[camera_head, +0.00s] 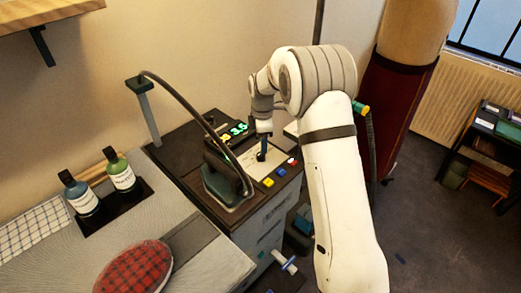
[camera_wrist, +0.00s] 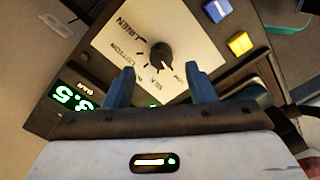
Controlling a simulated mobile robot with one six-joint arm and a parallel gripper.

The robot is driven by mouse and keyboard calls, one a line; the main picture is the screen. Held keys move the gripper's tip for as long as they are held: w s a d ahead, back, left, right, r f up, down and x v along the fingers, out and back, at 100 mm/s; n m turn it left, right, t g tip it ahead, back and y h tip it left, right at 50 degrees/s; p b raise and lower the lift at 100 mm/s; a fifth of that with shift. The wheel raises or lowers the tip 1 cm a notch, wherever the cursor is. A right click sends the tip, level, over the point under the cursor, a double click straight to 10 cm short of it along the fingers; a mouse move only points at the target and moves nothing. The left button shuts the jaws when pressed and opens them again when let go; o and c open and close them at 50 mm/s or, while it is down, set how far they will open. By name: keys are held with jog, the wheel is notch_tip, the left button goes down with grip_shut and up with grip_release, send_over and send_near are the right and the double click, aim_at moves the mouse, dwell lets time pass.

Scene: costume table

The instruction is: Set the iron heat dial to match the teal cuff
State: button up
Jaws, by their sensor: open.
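The heat dial (camera_wrist: 161,56) is a round dark knob on a pale plate (camera_wrist: 110,40) in the wrist view. LINEN and COTTON are readable on the plate; the lettering nearer my gripper is hard to read. A pale mark shows on the knob's lower right side, its exact setting unclear. My gripper (camera_wrist: 160,69) is open, its two blue fingers either side of the knob's near side in the picture; contact cannot be told. In the head view my gripper (camera_head: 262,152) points down over the plate and hides the knob. I cannot make out a teal cuff.
The iron (camera_head: 222,182) stands left of the plate, with a hose arching over it. A green display (camera_wrist: 72,97) reads 3.5. Bottles (camera_head: 122,175) and a tartan cushion (camera_head: 135,268) are at left.

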aim_at(261, 157)
jog(key=shift+s+a+f+p, duration=0.1)
jog(key=shift+f+p, duration=0.1)
jog(key=shift+f, duration=1.15)
jog(key=shift+a+f+p, duration=0.1)
jog(key=shift+f+p, duration=0.05)
jog(key=shift+f, duration=1.2)
